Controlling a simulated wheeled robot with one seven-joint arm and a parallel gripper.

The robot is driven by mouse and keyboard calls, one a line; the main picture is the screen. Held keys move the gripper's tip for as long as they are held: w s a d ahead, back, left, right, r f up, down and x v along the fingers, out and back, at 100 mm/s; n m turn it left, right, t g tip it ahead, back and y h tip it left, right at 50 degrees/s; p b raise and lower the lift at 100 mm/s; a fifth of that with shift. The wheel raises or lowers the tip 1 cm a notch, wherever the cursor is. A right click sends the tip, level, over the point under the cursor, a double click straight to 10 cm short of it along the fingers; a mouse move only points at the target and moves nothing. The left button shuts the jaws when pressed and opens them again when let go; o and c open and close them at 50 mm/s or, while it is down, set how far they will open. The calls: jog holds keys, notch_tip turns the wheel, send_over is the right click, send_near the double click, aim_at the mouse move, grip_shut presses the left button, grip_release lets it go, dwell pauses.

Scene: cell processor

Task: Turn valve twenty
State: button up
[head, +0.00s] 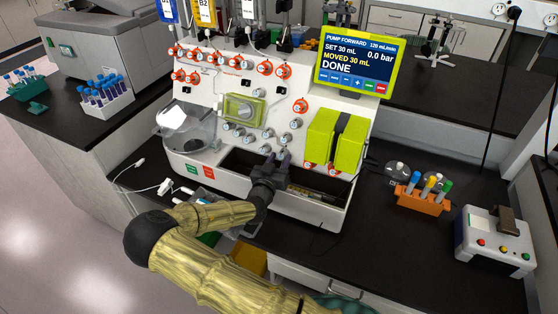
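The cell processor (208,120) is a white machine on the black bench. Its front panel carries several valves with orange-red rings, such as one at upper right (264,68) and one farther down (300,106). Several grey knobs (265,149) sit at the middle and lower panel. The valve numbers are too small to read, so I cannot tell which is valve twenty. My gripper (277,158) is in front of the lower panel, just below and right of the lower grey knobs. I cannot tell whether it touches one. Its fingers are small and dark, and their gap is unclear.
A screen (354,60) reads DONE, moved 30 mL, 0.0 bar. Yellow-green blocks (335,140) stick out right of my gripper. An open trough (318,185) lies below. An orange tube rack (424,200) and a button box (495,240) stand on the right bench.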

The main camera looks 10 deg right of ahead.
jog(key=c, duration=0.7)
jog(key=shift+f+b, duration=0.15)
jog(key=shift+b, duration=0.2)
jog(key=m+h+b, duration=0.1)
jog(key=m+b, duration=0.1)
jog(key=shift+w+a+f+g+b, duration=0.1)
jog(key=shift+g+b, duration=0.2)
jog(key=shift+b, duration=0.05)
jog(key=shift+r+m+b, duration=0.2)
jog(key=shift+m+b, duration=0.35)
jog(key=shift+m, duration=0.45)
jog(key=o, duration=1)
